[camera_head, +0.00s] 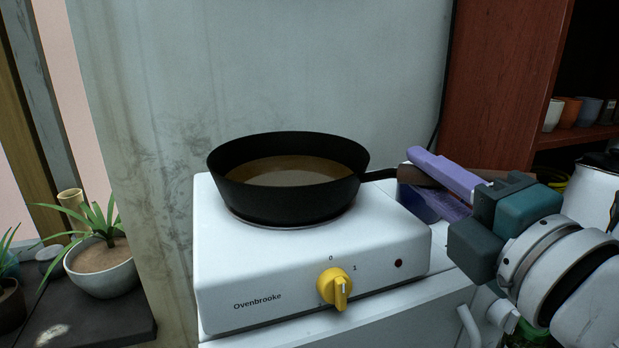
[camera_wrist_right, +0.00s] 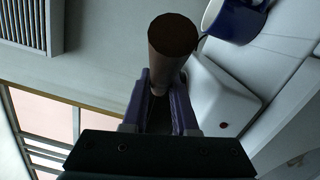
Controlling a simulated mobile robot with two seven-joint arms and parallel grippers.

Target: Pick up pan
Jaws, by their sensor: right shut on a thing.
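A black pan (camera_head: 290,205) with brownish contents stands on the white hot plate (camera_head: 310,260), marked Ovenbrooke. Its handle (camera_head: 465,180) reaches to the right, dark near the pan and brown further out. My right gripper (camera_head: 435,185) comes in from the right, and its purple fingers are shut around the handle. In the right wrist view, the handle's round brown end (camera_wrist_right: 173,36) stands out between the two fingers (camera_wrist_right: 160,100). The pan looks level, and I cannot tell a gap between it and the plate. My left gripper is out of view.
A yellow knob (camera_head: 337,287) is on the hot plate's front. Potted plants (camera_head: 98,265) stand at the left. A shelf with several cups (camera_head: 568,110) is at the right. A blue and white vessel (camera_wrist_right: 238,20) shows in the right wrist view. A grey wall stands behind the pan.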

